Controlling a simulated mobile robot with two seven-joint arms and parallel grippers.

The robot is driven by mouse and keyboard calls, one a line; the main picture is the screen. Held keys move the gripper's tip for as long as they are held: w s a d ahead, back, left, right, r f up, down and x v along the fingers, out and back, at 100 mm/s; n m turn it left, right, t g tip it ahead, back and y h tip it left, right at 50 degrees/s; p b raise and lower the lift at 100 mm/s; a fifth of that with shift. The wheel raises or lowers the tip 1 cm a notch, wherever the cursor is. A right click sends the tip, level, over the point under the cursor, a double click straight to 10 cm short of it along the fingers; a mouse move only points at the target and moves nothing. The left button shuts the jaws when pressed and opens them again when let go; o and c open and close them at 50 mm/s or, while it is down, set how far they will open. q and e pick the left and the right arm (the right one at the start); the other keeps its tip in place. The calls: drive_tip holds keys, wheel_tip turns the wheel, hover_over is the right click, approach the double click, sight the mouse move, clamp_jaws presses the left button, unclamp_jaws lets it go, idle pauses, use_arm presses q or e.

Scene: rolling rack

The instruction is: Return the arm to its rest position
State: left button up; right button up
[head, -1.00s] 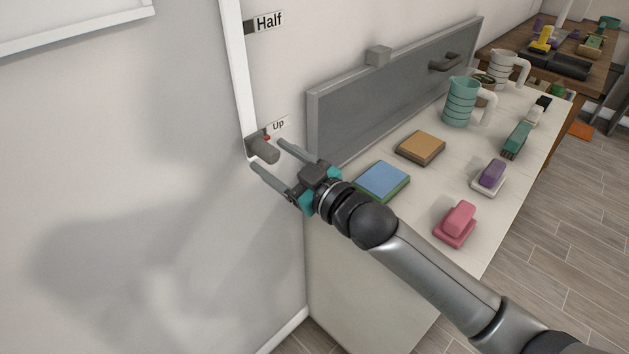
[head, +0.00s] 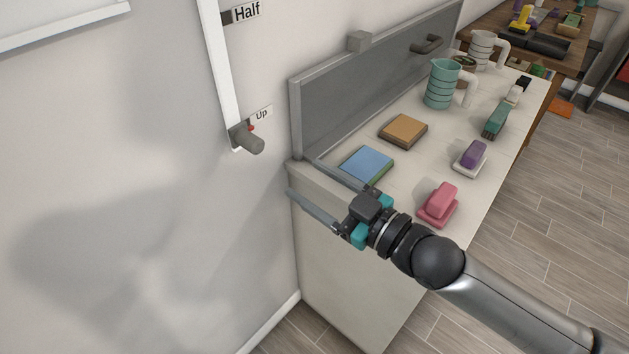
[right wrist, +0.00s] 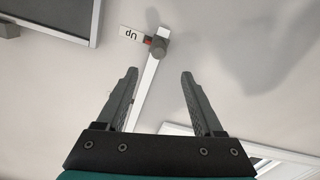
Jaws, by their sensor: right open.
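My right gripper (head: 302,178) is open and empty in the head view, in front of the left end of the counter. Its arm comes in from the lower right. A grey knob (head: 248,139) sits at the lower end of a white rail (head: 222,75) on the wall, beside the "Up" label (head: 262,114). The gripper is to the right of and below the knob, apart from it. In the right wrist view the open fingers (right wrist: 159,75) have nothing between them, and the knob (right wrist: 158,47) shows beyond their tips. My left gripper is not in view.
The counter (head: 415,160) holds a blue block (head: 366,164), an orange-brown block (head: 403,130), a pink item (head: 439,203), a purple item (head: 472,155) and a teal pitcher (head: 442,84). A grey panel (head: 380,85) stands behind.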

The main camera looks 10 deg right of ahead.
idle(0.5)
drive_tip(key=s+d+f+m+g+h, duration=0.2)
drive_tip(key=s+f+m+g+h, duration=0.3)
drive_tip(key=f, duration=0.5)
drive_tip(key=s+d+f+m+g+h, duration=0.2)
drive_tip(key=s+d+f+g+h, duration=0.1)
drive_tip(key=s, duration=0.4)
drive_tip(key=s+d+f+m+g+h, duration=0.1)
drive_tip(key=s+d+f+g+h, duration=0.2)
drive_tip(key=s, duration=0.4)
wheel_tip(320, 180, down, 23)
drive_tip(key=s+g, duration=0.1)
drive_tip(key=s, duration=0.2)
drive_tip(key=s+d+f+g, duration=0.1)
drive_tip(key=s+d+f, duration=0.1)
drive_tip(key=s+f, duration=1.1)
drive_tip(key=shift+s+g, duration=0.3)
drive_tip(key=shift+s, duration=0.5)
